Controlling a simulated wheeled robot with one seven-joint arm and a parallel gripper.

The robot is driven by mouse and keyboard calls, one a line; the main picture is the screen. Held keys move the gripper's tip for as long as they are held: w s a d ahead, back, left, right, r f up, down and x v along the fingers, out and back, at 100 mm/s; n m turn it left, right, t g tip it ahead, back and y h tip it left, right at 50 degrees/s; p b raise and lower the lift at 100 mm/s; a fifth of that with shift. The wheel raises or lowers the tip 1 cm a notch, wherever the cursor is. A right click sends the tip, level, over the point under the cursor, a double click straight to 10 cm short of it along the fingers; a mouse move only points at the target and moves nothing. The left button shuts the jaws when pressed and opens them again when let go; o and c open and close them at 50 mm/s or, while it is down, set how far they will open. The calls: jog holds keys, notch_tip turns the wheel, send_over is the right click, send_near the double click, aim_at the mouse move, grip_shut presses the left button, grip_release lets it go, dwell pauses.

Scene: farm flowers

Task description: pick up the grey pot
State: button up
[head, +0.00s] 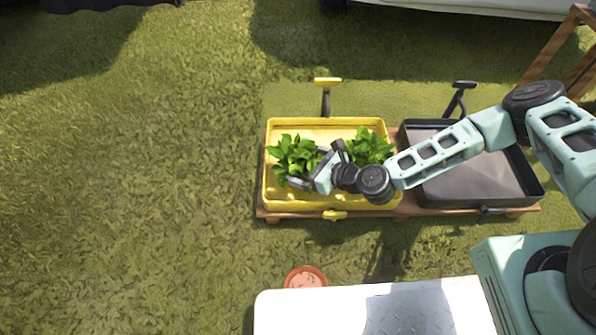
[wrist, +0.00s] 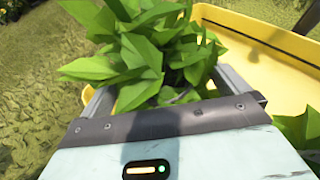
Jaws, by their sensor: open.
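A leafy green plant (head: 294,156) stands in the left part of the yellow tray (head: 277,199). A second leafy plant (head: 369,146) stands to its right in the same tray. My gripper (head: 310,166) is open at the right side of the left plant, low over the tray. In the wrist view, the leaves of this plant (wrist: 140,50) fill the space between and beyond the two fingers of my gripper (wrist: 163,92). Whether the fingers touch a pot is hidden.
The yellow tray, also in the wrist view (wrist: 285,32), has raised walls and sits on a wooden base beside an empty dark grey tray (head: 470,185). A terracotta pot (head: 306,277) stands near the white surface (head: 290,315). Open grass lies left.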

aim_at(299, 163)
jog(key=b+x, duration=0.1)
jog(key=x, duration=0.2)
jog(key=shift+w+a+f, duration=0.1)
jog(key=shift+w, duration=0.05)
jog(key=c, duration=1.2)
